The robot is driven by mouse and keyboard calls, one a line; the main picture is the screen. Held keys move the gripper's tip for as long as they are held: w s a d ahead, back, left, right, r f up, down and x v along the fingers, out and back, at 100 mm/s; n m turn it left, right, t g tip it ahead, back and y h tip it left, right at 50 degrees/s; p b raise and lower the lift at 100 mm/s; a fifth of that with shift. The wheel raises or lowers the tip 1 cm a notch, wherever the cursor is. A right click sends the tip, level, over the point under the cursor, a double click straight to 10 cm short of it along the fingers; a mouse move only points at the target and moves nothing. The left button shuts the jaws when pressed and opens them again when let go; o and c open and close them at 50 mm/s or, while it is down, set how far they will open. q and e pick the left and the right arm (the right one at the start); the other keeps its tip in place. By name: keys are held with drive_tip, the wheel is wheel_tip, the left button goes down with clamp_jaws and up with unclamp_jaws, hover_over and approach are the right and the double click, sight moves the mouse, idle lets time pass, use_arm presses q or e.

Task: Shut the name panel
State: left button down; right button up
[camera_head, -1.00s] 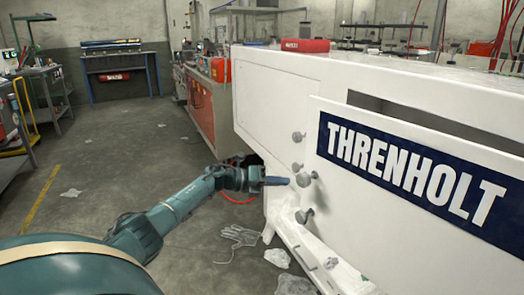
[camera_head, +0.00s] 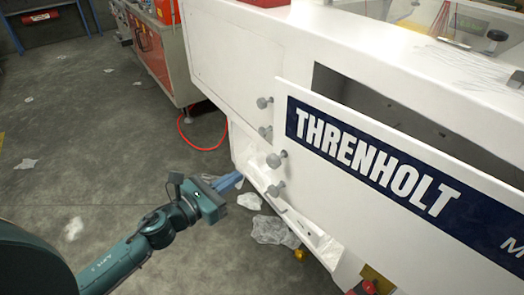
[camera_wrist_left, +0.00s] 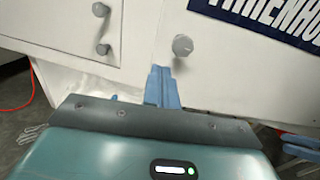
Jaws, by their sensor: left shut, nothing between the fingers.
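The name panel (camera_head: 262,105) is a white board with a dark blue THRENHOLT sign (camera_head: 375,160) on the front of a white machine. A dark opening (camera_head: 400,112) shows above its top edge, so the panel stands open there. Grey knobs (camera_head: 276,160) line its left end. My left gripper (camera_head: 230,182) has its blue fingers together and empty, low and left of the panel. In the left wrist view the fingers (camera_wrist_left: 162,88) point up at the white front, below a round knob (camera_wrist_left: 182,45); I cannot tell whether they touch it. My right gripper is not in view.
A white machine body (camera_head: 215,50) with a closed door is left of the panel. Clear plastic scraps (camera_head: 270,230) lie on the floor below. A red hose (camera_head: 195,148) loops by a red cabinet (camera_head: 150,45). The grey floor at left is mostly free.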

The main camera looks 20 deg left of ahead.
sight(275, 151)
use_arm(q)
drive_tip(key=p+x, duration=0.2)
drive_tip(key=x, duration=0.9)
drive_tip(key=shift+w, duration=0.15)
drive_tip(key=shift+w+d, duration=0.1)
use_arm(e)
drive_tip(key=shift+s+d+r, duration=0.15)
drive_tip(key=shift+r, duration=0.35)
